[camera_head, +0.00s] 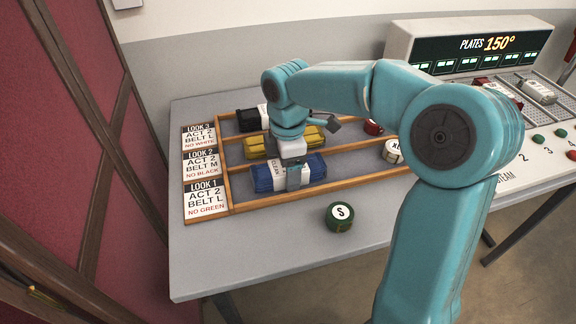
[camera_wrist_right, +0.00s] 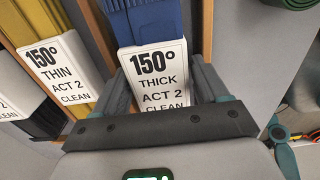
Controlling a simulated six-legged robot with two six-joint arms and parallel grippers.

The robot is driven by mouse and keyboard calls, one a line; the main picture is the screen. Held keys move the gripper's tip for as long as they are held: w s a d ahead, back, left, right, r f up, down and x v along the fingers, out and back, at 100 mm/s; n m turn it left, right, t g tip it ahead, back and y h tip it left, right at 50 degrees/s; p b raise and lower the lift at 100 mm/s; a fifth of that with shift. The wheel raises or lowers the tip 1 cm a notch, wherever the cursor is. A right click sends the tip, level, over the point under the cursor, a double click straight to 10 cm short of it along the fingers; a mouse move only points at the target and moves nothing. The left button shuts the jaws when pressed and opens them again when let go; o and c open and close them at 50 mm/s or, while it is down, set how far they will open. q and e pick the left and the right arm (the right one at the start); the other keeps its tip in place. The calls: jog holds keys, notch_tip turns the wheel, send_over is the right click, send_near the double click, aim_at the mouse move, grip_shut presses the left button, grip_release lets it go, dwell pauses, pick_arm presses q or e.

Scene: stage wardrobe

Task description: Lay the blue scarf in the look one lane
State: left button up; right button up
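The blue scarf (camera_head: 262,184), a folded bundle with a white label band, lies in the front lane beside the Look 1 card (camera_head: 205,201). It also shows in the right wrist view (camera_wrist_right: 152,20), with its label reading 150°, thick, act 2, clean. My right gripper (camera_head: 293,176) is down at the scarf. Its fingers (camera_wrist_right: 160,85) stand one on each side of the labelled part, close to its edges. Whether they press on it cannot be told. My left gripper is not in view.
The wooden lane rack (camera_head: 225,160) holds a yellow bundle (camera_head: 256,148) in the middle lane and a black one (camera_head: 247,121) at the back. A green roll (camera_head: 339,217) stands in front of the rack. Red (camera_head: 373,127) and white (camera_head: 392,151) rolls sit right. A plate machine (camera_head: 470,45) stands beyond.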

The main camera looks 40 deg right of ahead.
notch_tip(320, 180, up, 12)
jog(key=p, duration=0.3)
jog(key=shift+r, duration=0.15)
dwell(0.6)
